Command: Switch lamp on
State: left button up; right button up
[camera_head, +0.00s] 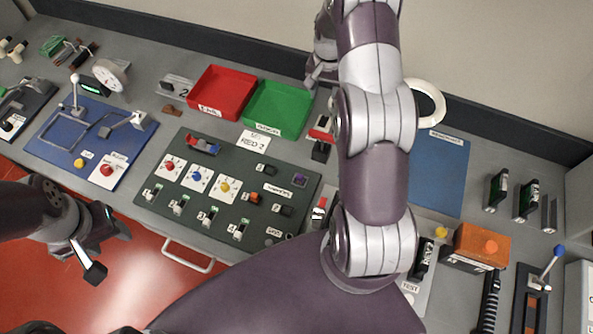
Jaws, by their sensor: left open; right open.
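A white ring (428,100) stands at the back, just right of my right arm, which hides its left part. It may be the lamp; I cannot tell, and I see no clear glow or switch on it. My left gripper (108,251) is open and empty over the red floor, in front of the table's front edge.
A dark green board (218,219) with switches and colored buttons fills the middle. Red (222,90) and green (277,108) trays stand behind it. A blue panel (50,136) with levers is at left. An orange box (482,243) and black modules are at right. My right arm covers the center.

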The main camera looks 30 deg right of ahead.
jog(key=s+a+r+n+b, duration=0.3)
jog(key=s+a+n+b, duration=0.3)
jog(key=s+a, duration=1.1)
jog(key=a+n, duration=0.1)
jog(key=n, duration=0.2)
jog(key=shift+s+a+t, duration=0.3)
jog(key=shift+s, duration=0.05)
jog(key=shift+r, duration=0.1)
jog(key=shift+a+r+n+t, duration=0.45)
jog(key=shift+a+r, duration=0.2)
jog(key=shift+a, duration=0.3)
jog(key=shift+w, duration=0.15)
